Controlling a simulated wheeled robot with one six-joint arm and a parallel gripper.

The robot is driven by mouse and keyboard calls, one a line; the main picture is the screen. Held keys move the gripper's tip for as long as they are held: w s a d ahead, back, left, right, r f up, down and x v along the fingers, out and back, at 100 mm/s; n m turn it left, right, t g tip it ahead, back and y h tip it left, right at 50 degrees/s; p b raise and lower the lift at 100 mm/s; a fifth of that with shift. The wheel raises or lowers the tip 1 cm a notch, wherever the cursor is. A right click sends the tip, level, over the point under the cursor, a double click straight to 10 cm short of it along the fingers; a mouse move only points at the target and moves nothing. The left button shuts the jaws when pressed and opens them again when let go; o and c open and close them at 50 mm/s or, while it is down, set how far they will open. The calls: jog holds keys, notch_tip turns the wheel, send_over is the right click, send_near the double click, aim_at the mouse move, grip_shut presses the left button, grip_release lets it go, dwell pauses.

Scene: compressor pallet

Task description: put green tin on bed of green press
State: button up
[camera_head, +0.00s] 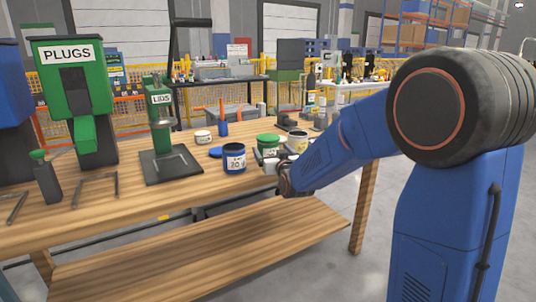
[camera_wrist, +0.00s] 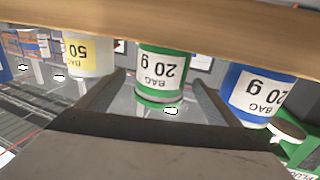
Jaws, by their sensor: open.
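The green tin (camera_head: 268,143), with a white label, stands on the wooden table; its lower part is partly hidden by my gripper (camera_head: 265,160). In the wrist view, which is upside down, the green tin (camera_wrist: 161,72) reads "20 g" and sits centred ahead between the two fingers of my open gripper (camera_wrist: 156,95). I cannot tell how far the fingers reach around it. The green press (camera_head: 160,103), marked "LIDS", stands further left with a raised dark lever. Its flat dark bed (camera_head: 165,173) looks empty.
A blue tin (camera_head: 234,158) stands left of the green tin, a whitish "50" tin (camera_head: 297,142) right of it. A green "PLUGS" machine (camera_head: 72,80) stands at far left.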

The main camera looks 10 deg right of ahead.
jog(key=shift+w+a+f, duration=0.1)
jog(key=shift+w+a, duration=0.05)
jog(key=shift+w, duration=1.15)
jog(key=shift+w+a+f, duration=0.1)
jog(key=shift+w, duration=1.15)
jog(key=c, duration=1.2)
